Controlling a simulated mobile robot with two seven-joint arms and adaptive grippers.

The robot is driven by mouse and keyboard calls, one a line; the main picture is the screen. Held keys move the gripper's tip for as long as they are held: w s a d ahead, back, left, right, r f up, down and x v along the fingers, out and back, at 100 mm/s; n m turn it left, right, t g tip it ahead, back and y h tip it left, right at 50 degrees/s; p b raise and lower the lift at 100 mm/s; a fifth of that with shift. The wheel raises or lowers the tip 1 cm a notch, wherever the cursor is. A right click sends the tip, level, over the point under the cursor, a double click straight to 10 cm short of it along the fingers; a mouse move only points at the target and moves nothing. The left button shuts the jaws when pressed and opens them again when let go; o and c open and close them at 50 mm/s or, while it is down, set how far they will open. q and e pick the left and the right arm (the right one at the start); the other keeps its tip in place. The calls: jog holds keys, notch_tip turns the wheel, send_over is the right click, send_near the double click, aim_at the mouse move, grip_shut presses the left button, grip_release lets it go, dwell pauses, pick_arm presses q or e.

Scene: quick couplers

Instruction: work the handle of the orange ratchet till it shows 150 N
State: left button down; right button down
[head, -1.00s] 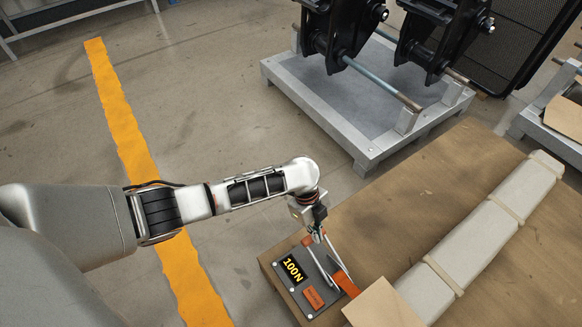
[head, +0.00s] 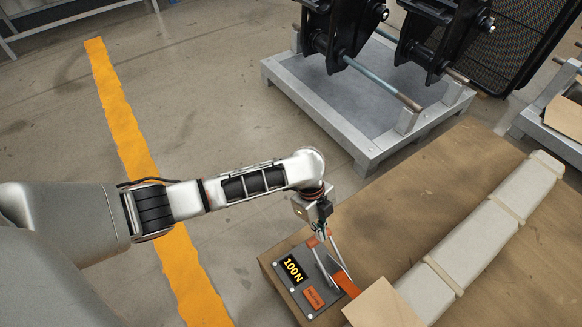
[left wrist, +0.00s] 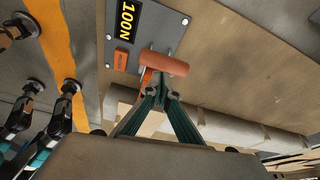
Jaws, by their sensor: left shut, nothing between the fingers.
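The ratchet's grey plate (head: 312,302) lies at the near left corner of the brown board, and its display (head: 293,270) reads 100N. The display also shows in the left wrist view (left wrist: 124,22). The ratchet's orange handle grip (left wrist: 164,63) crosses the middle of that view, on two metal side arms. In the head view the handle (head: 313,242) is partly behind my gripper. My left gripper (left wrist: 162,94) is shut and empty, its fingertips just beside the grip. I cannot tell whether they touch it. My right gripper is out of view.
An orange strap (head: 346,284) runs from the ratchet towards a cardboard piece (head: 382,305) and a long wrapped beam (head: 480,238). A grey metal pallet (head: 318,110) with black couplers (head: 345,30) stands behind. The board's middle is clear.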

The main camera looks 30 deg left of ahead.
pick_arm(q)
jog(key=shift+d+r, duration=0.15)
dwell(0.4)
jog(key=shift+w+a+f, duration=0.15)
jog(key=shift+a+f, duration=0.3)
jog(key=shift+f, duration=0.9)
jog(key=shift+w+a+f, duration=0.1)
jog(key=shift+a+f, duration=0.4)
jog(key=shift+f, duration=0.85)
jog(key=shift+w+a+f, duration=0.15)
jog(key=shift+a+f, duration=0.3)
jog(key=shift+f, duration=0.9)
jog(key=shift+s+d+r, duration=0.1)
jog(key=shift+d+r, duration=0.1)
jog(key=shift+r, duration=0.55)
jog(key=shift+s+d+r, duration=0.1)
jog(key=shift+d+r, duration=0.05)
jog(key=shift+r, duration=0.55)
jog(key=shift+d+r, duration=0.2)
jog(key=shift+r, duration=0.55)
jog(key=shift+s+d+r, duration=0.1)
jog(key=shift+d+r, duration=0.2)
jog(key=shift+r, duration=0.3)
jog(key=shift+s+d+r, duration=0.1)
jog(key=shift+d+r, duration=0.15)
jog(key=shift+r, duration=0.3)
jog(key=shift+d+r, duration=0.1)
jog(key=shift+r, duration=0.55)
jog(key=shift+r, duration=0.1)
